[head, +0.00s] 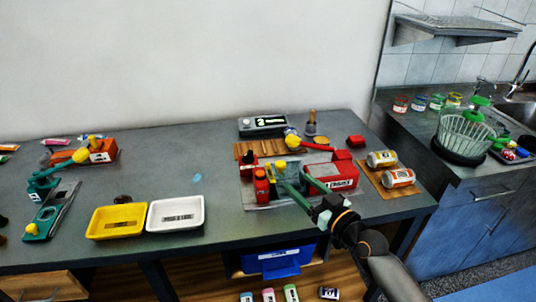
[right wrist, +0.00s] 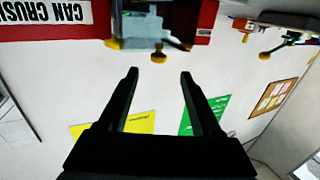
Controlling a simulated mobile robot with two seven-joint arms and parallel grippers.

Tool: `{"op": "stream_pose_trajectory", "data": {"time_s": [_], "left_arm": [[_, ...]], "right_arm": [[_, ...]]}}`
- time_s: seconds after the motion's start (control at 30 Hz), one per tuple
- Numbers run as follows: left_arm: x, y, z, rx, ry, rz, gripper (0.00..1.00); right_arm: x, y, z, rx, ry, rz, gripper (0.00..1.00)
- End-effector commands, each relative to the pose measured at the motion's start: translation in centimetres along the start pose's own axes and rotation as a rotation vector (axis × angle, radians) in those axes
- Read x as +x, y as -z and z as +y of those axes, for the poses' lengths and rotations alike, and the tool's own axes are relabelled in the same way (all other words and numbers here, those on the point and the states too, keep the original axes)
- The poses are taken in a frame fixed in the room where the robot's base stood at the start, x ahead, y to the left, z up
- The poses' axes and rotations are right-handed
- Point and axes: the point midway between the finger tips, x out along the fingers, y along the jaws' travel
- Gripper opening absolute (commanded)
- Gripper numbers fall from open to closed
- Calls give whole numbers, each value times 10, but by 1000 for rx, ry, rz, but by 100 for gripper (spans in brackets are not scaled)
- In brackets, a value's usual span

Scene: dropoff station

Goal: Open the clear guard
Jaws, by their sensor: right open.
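The red can crusher (head: 334,176) sits on a grey base near the right of the table. Its clear guard (head: 290,171) is a bluish see-through piece between the red blocks, partly hidden by my fingers. My right gripper (head: 293,181) is open and empty in front of the guard. In the right wrist view the crusher's red body (right wrist: 55,22) and lettered label show at the top. Whether the guard is fully shut is hard to tell. My left gripper is out of view.
A yellow tray (head: 117,222) and a white tray (head: 176,215) lie to the left. A scale-like device (head: 263,125) stands behind. The table's middle is mostly clear.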

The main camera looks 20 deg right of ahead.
Motion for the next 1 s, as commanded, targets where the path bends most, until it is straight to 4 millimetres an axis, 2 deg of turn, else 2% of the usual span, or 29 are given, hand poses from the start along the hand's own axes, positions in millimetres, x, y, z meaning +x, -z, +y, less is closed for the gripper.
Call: {"op": "stream_pose_trajectory", "data": {"time_s": [0.27,0.7,1.0], "left_arm": [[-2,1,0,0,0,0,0],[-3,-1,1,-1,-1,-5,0],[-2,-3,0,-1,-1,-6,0]], "right_arm": [[20,7,3,2,-3,16,66],[95,7,3,2,-2,15,66],[123,6,3,1,-2,12,66]]}}
